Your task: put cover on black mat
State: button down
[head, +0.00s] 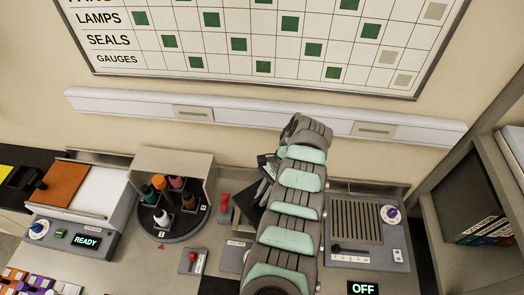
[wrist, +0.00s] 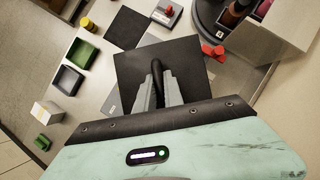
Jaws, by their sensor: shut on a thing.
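The cover (wrist: 185,68) is a flat black square plate with a black arched handle. My gripper (wrist: 157,92) is shut on that handle in the wrist view, with the plate beyond the fingertips. In the head view a dark part of the cover (head: 247,207) shows left of my arm, and my arm hides the rest. The black mat (wrist: 124,28) looks like a dark flat square on the bench, past the cover's upper left corner in the wrist view. The cover appears to be above the bench; its exact height I cannot tell.
A round carousel (head: 172,222) with several bottles stands under a hood at left. A red-button box (head: 192,260) and a red lever (head: 224,203) are near my arm. A vented unit (head: 357,225) stands at right. Green and black trays (wrist: 82,53) and a yellow cylinder (wrist: 88,24) lie at left.

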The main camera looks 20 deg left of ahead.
jog(key=shift+s+d+r, duration=0.1)
jog(key=shift+d+r, duration=0.05)
jog(key=shift+d, duration=0.15)
jog(key=shift+s+d+r+n+h, duration=0.15)
jog(key=shift+d+r+n+h, duration=0.05)
jog(key=shift+d+n, duration=0.2)
jog(key=shift+s+d+r+n+h, duration=0.1)
jog(key=shift+d+r+n+h, duration=0.1)
jog(key=shift+d+n, duration=0.2)
